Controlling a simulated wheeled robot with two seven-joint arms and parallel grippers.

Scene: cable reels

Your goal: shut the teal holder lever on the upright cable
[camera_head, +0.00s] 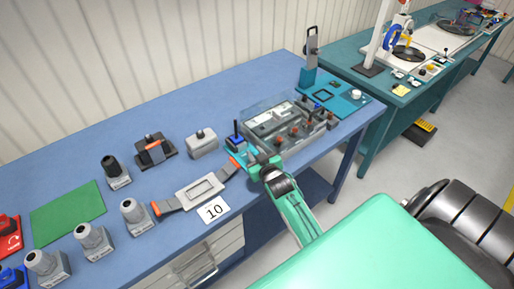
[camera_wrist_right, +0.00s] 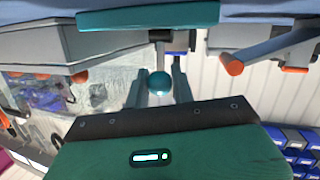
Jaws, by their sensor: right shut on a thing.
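My right gripper (camera_head: 258,161) is at the front edge of the blue table, beside a small teal holder plate (camera_head: 236,153) with a dark blue upright part. In the right wrist view, a round teal knob (camera_wrist_right: 160,83) on a short stem sits between the two fingers of the right gripper (camera_wrist_right: 161,90), which is shut on it. The stem hangs below a teal plate edge (camera_wrist_right: 150,18). The gripper covers the knob in the head view. I cannot make out the upright cable or the lever's angle. My left gripper is not in view.
A grey tray of small parts (camera_head: 290,123) stands just behind and right of the gripper. A grey flat device (camera_head: 200,189) with orange-ended straps lies to the left. A teal stand (camera_head: 309,75) is farther right.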

